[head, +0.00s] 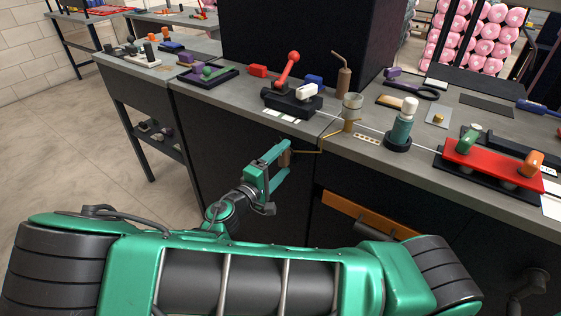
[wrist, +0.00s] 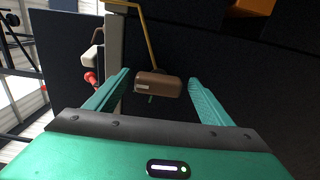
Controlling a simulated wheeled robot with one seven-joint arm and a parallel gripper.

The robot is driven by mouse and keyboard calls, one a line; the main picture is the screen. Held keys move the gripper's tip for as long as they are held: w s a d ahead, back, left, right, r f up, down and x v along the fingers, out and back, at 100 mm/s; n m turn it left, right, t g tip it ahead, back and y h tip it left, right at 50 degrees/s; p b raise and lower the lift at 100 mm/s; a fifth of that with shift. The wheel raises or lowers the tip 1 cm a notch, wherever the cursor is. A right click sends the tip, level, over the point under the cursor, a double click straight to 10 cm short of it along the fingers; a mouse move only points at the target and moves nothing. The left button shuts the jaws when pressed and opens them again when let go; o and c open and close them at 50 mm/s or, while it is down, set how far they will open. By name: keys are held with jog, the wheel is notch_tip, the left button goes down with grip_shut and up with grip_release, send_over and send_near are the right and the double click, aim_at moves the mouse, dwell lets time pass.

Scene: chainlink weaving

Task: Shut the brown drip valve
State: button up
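A small brown block (wrist: 153,84), which looks like the drip valve, hangs at the end of a thin yellow bent pipe (wrist: 150,32). In the head view the brown block (head: 286,158) is at the front edge of the bench, partly hidden by my gripper (head: 283,160). In the wrist view my gripper (wrist: 160,77) is open, with one green finger on each side of the block. Gaps show between the block and both fingers. A small green bit (wrist: 151,98) shows beneath the block. I cannot tell whether the valve is open or shut.
The yellow pipe comes from a clear cup on a brass fitting (head: 350,112) at the bench edge. An orange bar (head: 370,216) is on the bench front below.

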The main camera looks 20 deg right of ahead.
jog(key=shift+a, duration=0.15)
jog(key=v, duration=1)
jog(key=shift+s+a, duration=0.15)
